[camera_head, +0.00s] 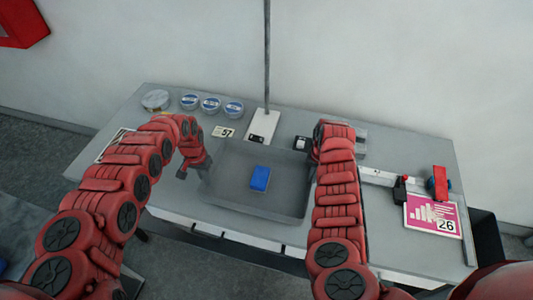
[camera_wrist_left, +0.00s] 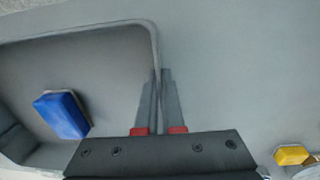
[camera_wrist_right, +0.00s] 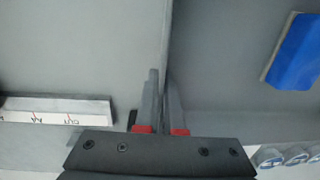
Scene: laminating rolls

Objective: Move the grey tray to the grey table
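The grey tray (camera_head: 258,212) is at the front middle of the grey table (camera_head: 383,240), with a blue block (camera_head: 260,178) inside it. I cannot tell whether the tray rests on the tabletop or is slightly raised. My left gripper (camera_head: 204,178) is at the tray's left wall; in the left wrist view its fingers (camera_wrist_left: 159,85) are close together, one on each side of the wall. My right gripper is mostly hidden behind its arm in the head view; in the right wrist view its fingers (camera_wrist_right: 163,85) likewise straddle the opposite wall.
Several round tins (camera_head: 210,103) and a card marked 57 (camera_head: 223,132) lie behind the tray. A pole on a white base (camera_head: 263,125) stands at the back. A pink sheet marked 26 (camera_head: 432,214) and a red-handled tool (camera_head: 439,183) are at the right.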

